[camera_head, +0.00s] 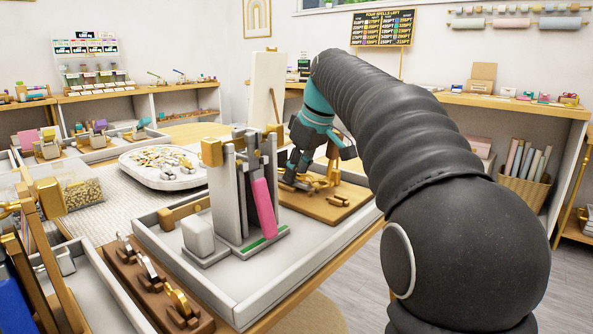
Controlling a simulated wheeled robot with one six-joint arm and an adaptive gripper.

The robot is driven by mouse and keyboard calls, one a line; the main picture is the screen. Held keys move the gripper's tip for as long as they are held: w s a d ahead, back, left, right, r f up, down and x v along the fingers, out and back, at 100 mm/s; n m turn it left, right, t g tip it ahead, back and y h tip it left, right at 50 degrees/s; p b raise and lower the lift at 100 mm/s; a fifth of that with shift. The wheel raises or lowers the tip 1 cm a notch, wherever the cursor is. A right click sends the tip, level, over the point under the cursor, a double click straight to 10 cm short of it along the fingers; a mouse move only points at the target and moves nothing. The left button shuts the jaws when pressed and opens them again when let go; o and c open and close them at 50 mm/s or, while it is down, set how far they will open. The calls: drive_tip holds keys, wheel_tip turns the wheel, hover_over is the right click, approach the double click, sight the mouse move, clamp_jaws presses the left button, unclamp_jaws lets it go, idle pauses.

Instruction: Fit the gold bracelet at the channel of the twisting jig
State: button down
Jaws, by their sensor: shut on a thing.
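My gripper (298,181) reaches down over a wooden board (348,209) right of the tall grey press. It is shut, with its fingers low over the board. The gold bracelet held in the fingers is too small and too hidden to make out. I cannot tell whether it touches the jig, and the channel cannot be made out.
The grey press (228,190) with a pink handle (264,208) stands just left of my gripper in a white tray (335,242). A brown rack (140,292) with metal pieces is at the front left. A white bead tray (133,163) lies behind the press.

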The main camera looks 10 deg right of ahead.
drive_tip(key=shift+f, duration=0.2)
idle(0.7)
drive_tip(key=c, duration=0.9)
unclamp_jaws()
drive_tip(key=v, duration=1.2)
